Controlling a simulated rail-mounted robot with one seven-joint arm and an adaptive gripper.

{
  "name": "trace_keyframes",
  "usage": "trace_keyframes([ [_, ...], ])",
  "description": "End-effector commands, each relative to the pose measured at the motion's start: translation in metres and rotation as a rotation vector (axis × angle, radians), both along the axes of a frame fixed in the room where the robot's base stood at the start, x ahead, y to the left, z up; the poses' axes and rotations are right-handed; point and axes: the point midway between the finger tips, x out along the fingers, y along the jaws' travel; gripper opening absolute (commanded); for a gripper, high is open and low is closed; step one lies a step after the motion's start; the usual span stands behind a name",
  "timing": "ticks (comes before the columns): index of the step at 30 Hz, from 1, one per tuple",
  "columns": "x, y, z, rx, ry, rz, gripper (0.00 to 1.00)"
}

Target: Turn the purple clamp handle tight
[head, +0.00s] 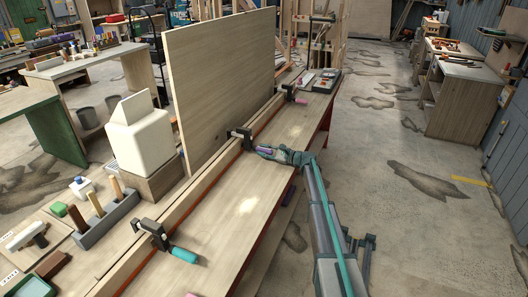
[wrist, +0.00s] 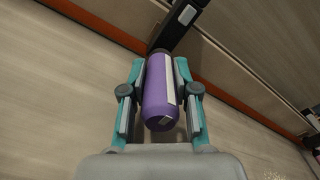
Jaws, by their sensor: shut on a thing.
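The purple clamp handle (wrist: 159,95) sits between the two fingers of my gripper (wrist: 161,105) in the wrist view. The fingers are shut on its sides, and its rounded end faces the camera. A white strip runs along the handle. Behind it, the dark clamp bar (wrist: 177,28) reaches to the wooden rail. In the head view, my gripper (head: 284,155) is at the middle clamp (head: 241,136), with only a little of the purple handle (head: 264,150) showing. The clamp sits on the rail beside the upright wooden panel (head: 222,90).
A clamp with a teal handle (head: 184,255) is at the near end of the bench, and another clamp (head: 290,93) with a pink handle is farther along. A tool holder (head: 105,217) and a white block-like container (head: 140,137) stand left of the rail. The bench top (head: 240,215) is mostly clear.

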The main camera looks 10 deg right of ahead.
Motion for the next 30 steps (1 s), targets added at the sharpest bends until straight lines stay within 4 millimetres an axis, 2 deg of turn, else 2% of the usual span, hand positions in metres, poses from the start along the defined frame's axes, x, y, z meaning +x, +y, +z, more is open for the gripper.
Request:
trace_keyframes([
  [3,0.000,0.000,0.000,0.001,0.002,0.000,0.00],
  [4,0.000,0.000,0.000,0.001,0.002,0.000,0.33],
  [8,0.000,0.000,0.000,0.001,0.002,0.000,0.55],
  [20,-0.003,-0.004,0.000,0.000,0.000,0.000,0.55],
  [23,-0.008,-0.012,0.000,0.000,0.000,-0.001,0.55],
  [30,-0.031,-0.049,0.000,0.000,0.001,-0.003,0.55],
])
